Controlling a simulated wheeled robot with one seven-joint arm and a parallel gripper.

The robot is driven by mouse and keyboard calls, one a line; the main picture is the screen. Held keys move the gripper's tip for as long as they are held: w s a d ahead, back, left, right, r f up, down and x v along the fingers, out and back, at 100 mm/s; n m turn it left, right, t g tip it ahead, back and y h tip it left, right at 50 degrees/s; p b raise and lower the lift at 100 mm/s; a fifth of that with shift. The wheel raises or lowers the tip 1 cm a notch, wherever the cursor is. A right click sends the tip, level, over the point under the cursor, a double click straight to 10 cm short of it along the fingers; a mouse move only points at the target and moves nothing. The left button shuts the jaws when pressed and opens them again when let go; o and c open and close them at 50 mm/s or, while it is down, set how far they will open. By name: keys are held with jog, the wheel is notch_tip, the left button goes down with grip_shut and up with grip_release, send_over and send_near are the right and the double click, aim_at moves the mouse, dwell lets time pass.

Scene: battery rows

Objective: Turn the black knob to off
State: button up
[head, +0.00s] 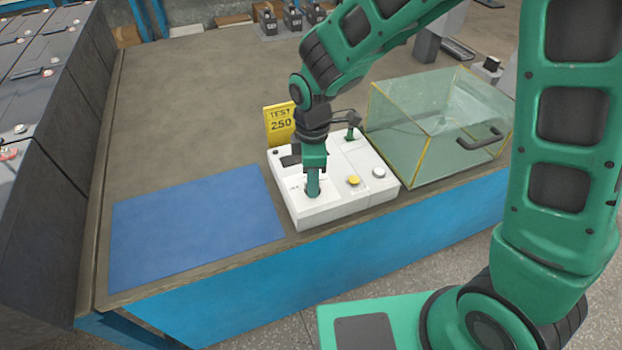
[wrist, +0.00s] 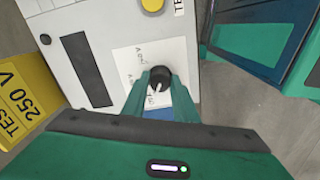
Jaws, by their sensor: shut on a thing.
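The black knob (wrist: 160,77) is on a white label on the white control box (head: 335,212), which stands near the table's front edge. In the wrist view a small light mark shows on the knob's lower side. Lettering on the label around it is too small to read surely. My gripper (head: 313,190) points down at the box, and in the wrist view its green fingers (wrist: 160,88) are shut on the knob, one on each side. In the head view the fingers hide most of the knob.
The box also bears a yellow button (head: 353,181) and a pale button (head: 379,172). A yellow sign (head: 280,122) stands behind it. A clear case with yellow edges (head: 440,130) is close at right. A flat blue mat (head: 195,225) lies at left.

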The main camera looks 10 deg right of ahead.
jog(key=shift+w+d, duration=0.15)
jog(key=shift+w, duration=0.05)
jog(key=o, duration=1.1)
jog(key=shift+c, duration=0.2)
jog(key=shift+s, duration=0.1)
jog(key=shift+r, duration=0.1)
notch_tip(320, 180, up, 11)
jog(key=shift+f, duration=0.2)
